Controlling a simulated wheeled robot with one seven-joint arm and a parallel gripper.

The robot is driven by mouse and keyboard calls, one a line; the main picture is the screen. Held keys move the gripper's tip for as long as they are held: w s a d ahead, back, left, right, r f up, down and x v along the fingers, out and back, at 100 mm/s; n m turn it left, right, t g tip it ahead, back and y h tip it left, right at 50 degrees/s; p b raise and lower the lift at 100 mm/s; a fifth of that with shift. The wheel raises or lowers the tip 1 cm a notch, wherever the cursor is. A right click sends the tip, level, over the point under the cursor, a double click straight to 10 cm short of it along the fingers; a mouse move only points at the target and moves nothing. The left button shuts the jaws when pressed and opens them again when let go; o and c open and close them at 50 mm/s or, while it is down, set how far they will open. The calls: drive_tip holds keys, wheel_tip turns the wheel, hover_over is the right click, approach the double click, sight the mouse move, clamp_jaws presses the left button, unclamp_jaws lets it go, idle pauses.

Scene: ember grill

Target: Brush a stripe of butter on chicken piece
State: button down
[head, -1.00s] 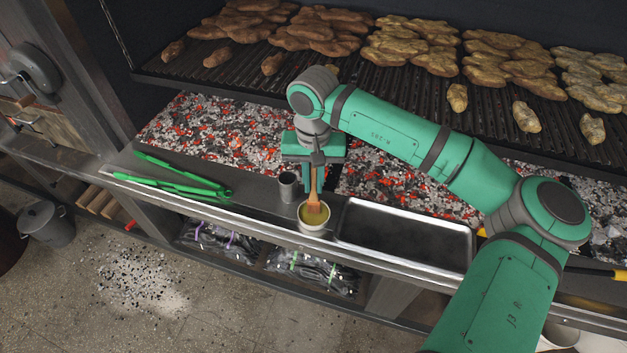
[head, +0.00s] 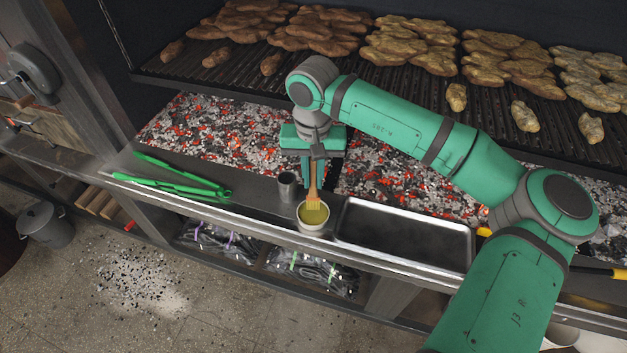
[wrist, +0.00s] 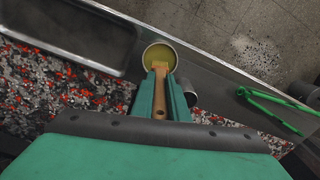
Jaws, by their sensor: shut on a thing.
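My gripper (head: 313,172) is shut on the wooden handle of a brush (head: 314,196) and holds it upright, bristles down. The brush also shows in the wrist view (wrist: 160,92), between my fingers. Its bristles are in a small white bowl of yellow butter (head: 313,226) on the steel ledge; the bowl also shows in the wrist view (wrist: 148,54). How deep the bristle tips sit is hard to tell. Chicken pieces lie on the grill rack above and behind, with browned ones (head: 270,64) at left and paler ones (head: 457,97) at the middle and right.
A small metal cup (head: 287,187) stands left of the bowl. Green tongs (head: 175,185) lie on the ledge further left. An empty metal tray (head: 405,236) is right of the bowl. Glowing coals (head: 215,130) lie behind the ledge, under the grill rack (head: 400,82).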

sight(313, 163)
drive_tip(key=shift+r, duration=2.55)
